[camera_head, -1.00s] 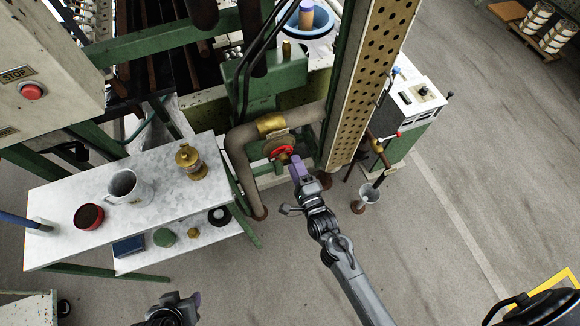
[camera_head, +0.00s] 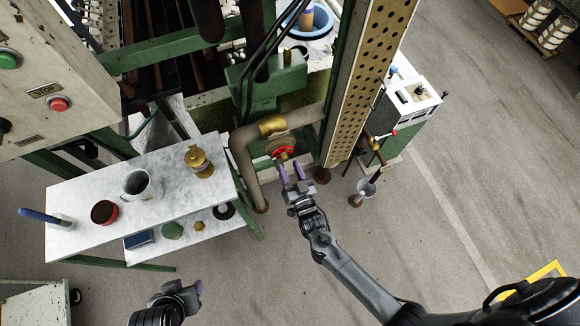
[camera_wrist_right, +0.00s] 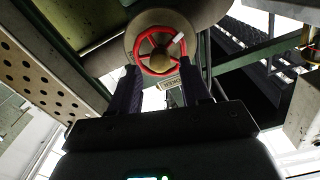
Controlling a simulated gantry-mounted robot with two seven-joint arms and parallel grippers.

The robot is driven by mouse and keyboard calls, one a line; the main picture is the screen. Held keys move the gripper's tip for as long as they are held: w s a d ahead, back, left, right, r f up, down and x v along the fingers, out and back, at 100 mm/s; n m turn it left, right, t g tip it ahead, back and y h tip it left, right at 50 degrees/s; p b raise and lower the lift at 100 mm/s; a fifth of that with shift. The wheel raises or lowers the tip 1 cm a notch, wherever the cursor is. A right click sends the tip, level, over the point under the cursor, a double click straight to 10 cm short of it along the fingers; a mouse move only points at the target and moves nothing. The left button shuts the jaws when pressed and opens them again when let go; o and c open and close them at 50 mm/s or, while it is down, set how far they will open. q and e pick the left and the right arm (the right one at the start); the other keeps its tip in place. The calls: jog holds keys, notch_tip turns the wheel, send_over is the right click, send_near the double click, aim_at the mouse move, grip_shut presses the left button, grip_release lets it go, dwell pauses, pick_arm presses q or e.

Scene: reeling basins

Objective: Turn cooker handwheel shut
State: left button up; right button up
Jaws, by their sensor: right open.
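The red cooker handwheel (camera_head: 283,153) sits on the brass valve of the thick grey-brown pipe, right of the marble-topped table. In the right wrist view the handwheel (camera_wrist_right: 160,51) shows whole, with a brass hub, red spokes and a pale mark on its upper right rim. My right gripper (camera_head: 291,172) is open just below the handwheel, its purple fingertips apart and pointing at it. In the wrist view the two dark fingers stand left and right below the wheel, with nothing between them. My left gripper (camera_head: 198,288) is at the bottom edge, away from the wheel; its jaws are unclear.
A perforated column (camera_head: 365,80) rises right of the wheel.

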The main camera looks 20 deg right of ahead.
aim_at(286, 161)
jog(key=n, duration=0.3)
jog(key=shift+w, duration=0.1)
jog(key=shift+w+f, duration=0.1)
jog(key=shift+w, duration=0.55)
jog(key=shift+w+d+b, duration=0.1)
jog(key=shift+w+b, duration=0.25)
jog(key=shift+w, duration=0.45)
jog(key=shift+c, duration=0.5)
